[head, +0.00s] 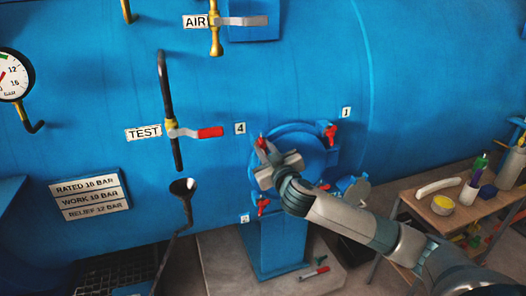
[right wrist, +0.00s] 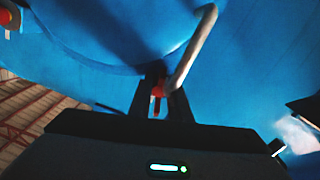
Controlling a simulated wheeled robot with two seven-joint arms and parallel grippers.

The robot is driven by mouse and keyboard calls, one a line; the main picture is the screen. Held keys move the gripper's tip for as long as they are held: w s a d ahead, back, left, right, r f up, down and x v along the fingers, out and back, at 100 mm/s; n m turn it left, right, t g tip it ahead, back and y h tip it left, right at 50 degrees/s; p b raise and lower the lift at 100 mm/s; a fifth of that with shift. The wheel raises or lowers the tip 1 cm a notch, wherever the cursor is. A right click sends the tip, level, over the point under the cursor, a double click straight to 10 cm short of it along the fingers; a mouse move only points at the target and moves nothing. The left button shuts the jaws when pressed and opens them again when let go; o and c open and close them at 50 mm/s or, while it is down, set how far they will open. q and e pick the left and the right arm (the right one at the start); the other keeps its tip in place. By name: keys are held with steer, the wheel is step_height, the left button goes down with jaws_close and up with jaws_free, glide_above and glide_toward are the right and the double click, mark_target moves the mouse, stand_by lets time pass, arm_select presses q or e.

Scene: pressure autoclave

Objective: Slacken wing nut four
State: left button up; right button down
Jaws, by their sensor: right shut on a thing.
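Wing nut four (head: 262,141) is a small red wing nut at the upper left of the round blue door (head: 312,143), beside the label "4" (head: 240,128). My right gripper (head: 265,150) is at this nut and covers part of it. In the right wrist view, the two dark fingers (right wrist: 158,100) are shut on the red nut (right wrist: 158,91). The nut's exact turn angle is hard to tell. My left gripper is not in view.
Other red wing nuts sit at the upper right (head: 331,133) and lower left (head: 262,206) of the door. A grey curved bar (right wrist: 196,48) passes close to the fingers in the wrist view. A red-handled TEST valve (head: 208,132) is at left, a bench (head: 440,218) at right.

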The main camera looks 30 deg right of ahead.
steer(key=shift+d+r+n+p, duration=0.15)
steer(key=shift+n+p, duration=0.3)
steer(key=shift+n, duration=0.75)
steer(key=n+p, duration=0.1)
steer(key=n, duration=0.2)
steer(key=shift+r+n+p, duration=0.1)
steer(key=shift+n+p, duration=0.2)
steer(key=n+p, duration=0.2)
steer(key=n, duration=0.1)
steer(key=shift+r+n, duration=0.1)
steer(key=shift+n, duration=0.2)
steer(key=n+p, duration=0.2)
steer(key=n, duration=0.1)
steer(key=shift+d+r+n, duration=0.1)
steer(key=shift+n, duration=0.3)
steer(key=n+p, duration=0.2)
steer(key=n, duration=0.1)
steer(key=shift+r+n, duration=0.1)
steer(key=shift+n, duration=0.2)
steer(key=n+p, duration=0.2)
steer(key=n, duration=0.1)
steer(key=shift+r+n, duration=0.1)
steer(key=shift+n, duration=0.2)
steer(key=n+p, duration=0.3)
steer(key=n, duration=0.1)
steer(key=shift+a, duration=0.2)
steer(key=shift+n, duration=0.7)
